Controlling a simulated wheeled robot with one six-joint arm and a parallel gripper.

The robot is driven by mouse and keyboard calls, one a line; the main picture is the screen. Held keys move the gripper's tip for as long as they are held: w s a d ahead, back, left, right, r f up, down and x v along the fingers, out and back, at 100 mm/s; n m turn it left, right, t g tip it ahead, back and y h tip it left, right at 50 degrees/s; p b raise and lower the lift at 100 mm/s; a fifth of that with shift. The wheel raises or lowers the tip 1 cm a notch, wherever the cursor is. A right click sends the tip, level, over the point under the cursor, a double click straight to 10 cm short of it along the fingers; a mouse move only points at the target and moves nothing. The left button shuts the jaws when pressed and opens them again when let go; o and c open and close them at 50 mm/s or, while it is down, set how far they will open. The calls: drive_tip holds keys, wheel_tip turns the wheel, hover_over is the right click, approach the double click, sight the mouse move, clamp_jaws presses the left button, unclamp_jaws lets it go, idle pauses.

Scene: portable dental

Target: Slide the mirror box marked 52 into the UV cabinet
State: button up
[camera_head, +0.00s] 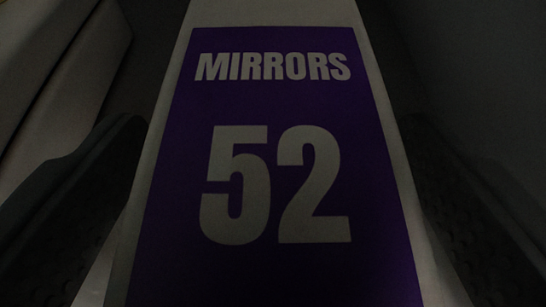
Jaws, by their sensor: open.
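The mirror box (275,107) fills the middle of the view. It is pale with a purple label reading "MIRRORS" and "52". My gripper (275,190) is open, with one dark finger along the left side of the box and the other along the right. The box lies between the fingers. A narrow gap shows between the left finger and the box; on the right I cannot tell whether the finger touches. The far end of the box is cut off at the top. I cannot make out the UV cabinet as a whole.
A pale, box-like shape (70,80) stands at the upper left, beside the left finger. A dark, plain surface (480,70) fills the right side. The light is very dim, and little free room shows around the box.

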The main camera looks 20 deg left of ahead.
drive_tip(key=shift+s, duration=0.1)
drive_tip(key=v, duration=1.7)
drive_tip(key=shift+r, duration=0.15)
